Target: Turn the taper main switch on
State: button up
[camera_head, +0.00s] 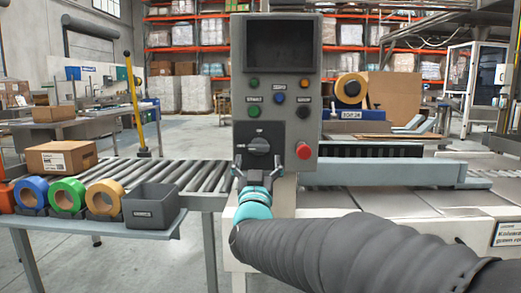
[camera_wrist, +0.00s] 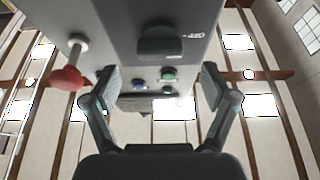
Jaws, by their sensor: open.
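My gripper (camera_head: 258,166) is open and empty, just below the knob in the head view. In the wrist view the open fingers (camera_wrist: 160,85) stand apart, with the knob beyond their tips. I see no contact; the exact gap cannot be told.
A red mushroom button (camera_head: 303,151) sits right of the knob, and a green button (camera_head: 254,111) above it. A roller conveyor (camera_head: 190,176) runs behind the panel. Tape rolls (camera_head: 67,196), a grey bin (camera_head: 150,207) and a carton (camera_head: 62,157) stand at left.

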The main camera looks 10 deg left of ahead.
aim_at(259, 150)
jog(key=shift+x, duration=2.5)
jog(key=c, duration=1.2)
